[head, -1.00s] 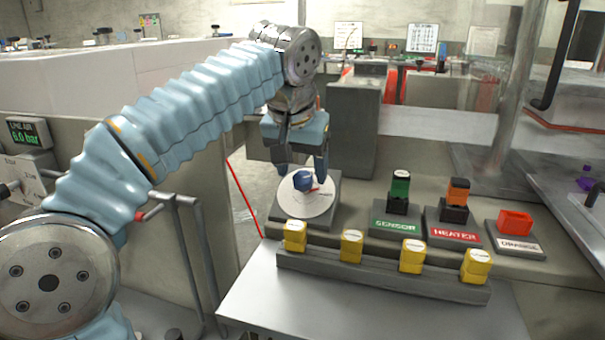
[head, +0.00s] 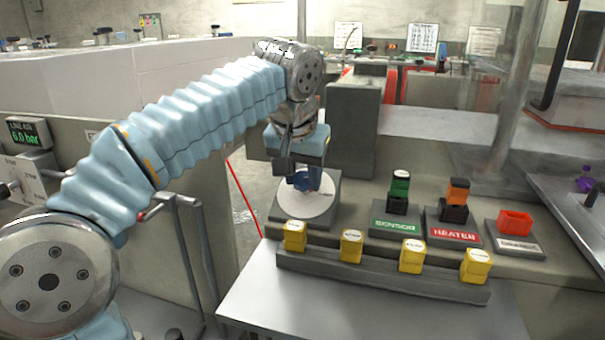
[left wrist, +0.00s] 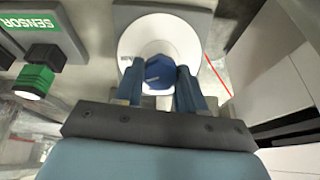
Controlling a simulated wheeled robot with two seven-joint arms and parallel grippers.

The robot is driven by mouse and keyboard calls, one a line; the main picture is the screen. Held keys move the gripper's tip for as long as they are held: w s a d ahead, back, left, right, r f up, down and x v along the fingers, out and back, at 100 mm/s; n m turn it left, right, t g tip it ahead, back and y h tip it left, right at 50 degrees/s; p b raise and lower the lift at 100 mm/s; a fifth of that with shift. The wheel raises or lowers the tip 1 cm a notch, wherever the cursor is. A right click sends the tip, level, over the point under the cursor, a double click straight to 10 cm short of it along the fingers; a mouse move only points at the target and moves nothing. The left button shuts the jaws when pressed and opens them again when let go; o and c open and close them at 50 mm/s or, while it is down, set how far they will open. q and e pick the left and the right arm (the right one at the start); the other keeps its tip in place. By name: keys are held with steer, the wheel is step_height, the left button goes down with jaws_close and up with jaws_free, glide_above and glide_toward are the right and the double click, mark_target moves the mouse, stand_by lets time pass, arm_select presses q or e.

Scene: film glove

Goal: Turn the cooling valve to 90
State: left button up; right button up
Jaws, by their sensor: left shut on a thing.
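The cooling valve is a blue knob (head: 307,180) on a round white dial (head: 304,207) set on a grey block. My left gripper (head: 306,178) has come down over the knob from above and is shut on it. In the left wrist view the blue knob (left wrist: 159,72) sits between the two blue fingers of the left gripper (left wrist: 161,88), with the white dial (left wrist: 190,38) around it. The fingers hide part of the knob and dial, and the dial marks cannot be read. My right gripper is not in view.
Right of the dial stand a green SENSOR plug (head: 399,188), an orange HEATER plug (head: 458,191) and an orange-red block (head: 515,222). A rail (head: 380,277) with several yellow blocks runs in front. A pressure display (head: 30,133) is at far left.

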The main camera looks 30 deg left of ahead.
arm_select(q)
steer(key=m, duration=0.4)
steer(key=shift+d+y, duration=0.1)
steer(key=shift+y, duration=0.2)
steer(key=o, duration=1.1)
steer(key=shift+c, duration=0.2)
steer(key=v, duration=1.3)
steer(key=shift+r, duration=0.35)
steer(key=shift+s, duration=0.15)
